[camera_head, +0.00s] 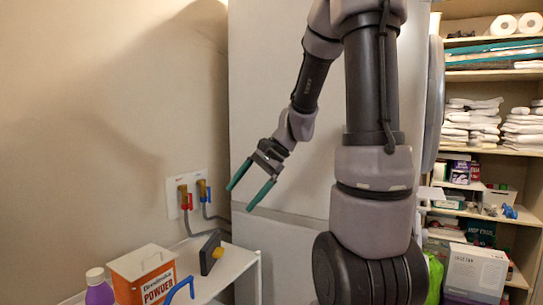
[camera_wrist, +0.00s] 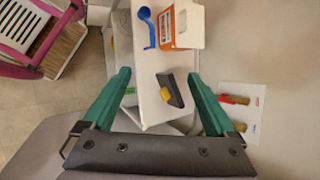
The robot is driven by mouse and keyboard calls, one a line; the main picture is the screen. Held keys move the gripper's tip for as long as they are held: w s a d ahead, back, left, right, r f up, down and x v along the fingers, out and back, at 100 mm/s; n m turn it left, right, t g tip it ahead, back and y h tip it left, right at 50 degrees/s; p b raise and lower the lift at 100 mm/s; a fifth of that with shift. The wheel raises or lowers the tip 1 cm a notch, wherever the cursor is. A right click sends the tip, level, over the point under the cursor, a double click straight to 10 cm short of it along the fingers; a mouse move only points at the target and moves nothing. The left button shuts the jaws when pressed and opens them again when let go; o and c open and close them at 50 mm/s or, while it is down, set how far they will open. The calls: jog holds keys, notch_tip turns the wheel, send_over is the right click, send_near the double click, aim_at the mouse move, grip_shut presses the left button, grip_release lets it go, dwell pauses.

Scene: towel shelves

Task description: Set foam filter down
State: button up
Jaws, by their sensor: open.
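A dark grey slab with a yellow piece on it, which looks like the foam filter (camera_head: 210,252), rests on the white shelf top (camera_head: 232,262) near the wall. In the wrist view the foam filter (camera_wrist: 168,90) lies on the white surface, ahead of and between my fingertips. My gripper (camera_head: 239,199) has two green fingers spread wide with nothing between them. It hangs above and to the right of the slab, apart from it. In the wrist view my gripper (camera_wrist: 159,73) is also open and empty.
An orange-and-white powder box (camera_head: 145,275), a blue scoop (camera_head: 179,289) and a purple bottle (camera_head: 98,290) stand left of the slab. Wall taps (camera_head: 194,197) with hoses sit behind. Stocked shelves (camera_head: 490,75) are at right. A pink-and-white item (camera_wrist: 28,30) shows in the wrist view.

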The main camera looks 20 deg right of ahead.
jog(key=s+d+r+n+t+h, duration=0.2)
jog(key=s+r+n+t+h, duration=0.3)
jog(key=s+r, duration=0.6)
jog(key=shift+s+d+r+n, duration=0.3)
jog(key=shift+s+n, duration=0.45)
jog(key=shift+n, duration=0.35)
jog(key=shift+o, duration=0.7)
